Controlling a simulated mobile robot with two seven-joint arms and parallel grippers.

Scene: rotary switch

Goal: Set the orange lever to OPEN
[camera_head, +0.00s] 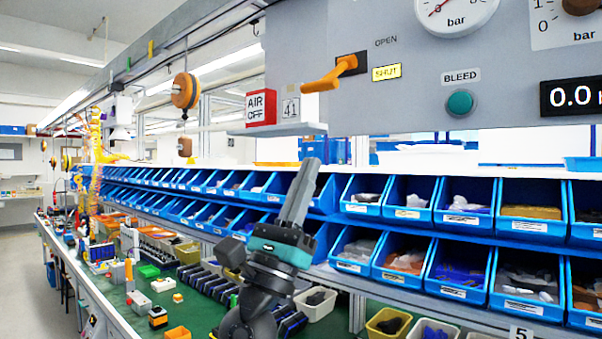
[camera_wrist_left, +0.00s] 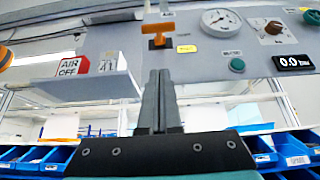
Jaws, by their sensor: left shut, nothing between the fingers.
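The orange lever (camera_head: 330,75) sits on the grey panel (camera_head: 400,105), on a dark slot plate. Its handle sticks out toward the lower left in the head view. The word OPEN is printed at its upper right, and the SHUT label (camera_head: 387,72) beside it is lit yellow. In the left wrist view the lever (camera_wrist_left: 158,36) is ahead, above the fingertips. My left gripper (camera_head: 303,172) is shut and empty, pointing up, below the lever and apart from it; it also shows in the left wrist view (camera_wrist_left: 160,75). My right gripper is not in view.
A red-and-white AIR OFF block (camera_head: 261,107) and a 41 tag (camera_head: 291,108) stand on a small shelf left of the lever. A green BLEED button (camera_head: 460,103) and a gauge (camera_head: 455,12) are to the right. Rows of blue bins (camera_head: 408,200) lie below the panel.

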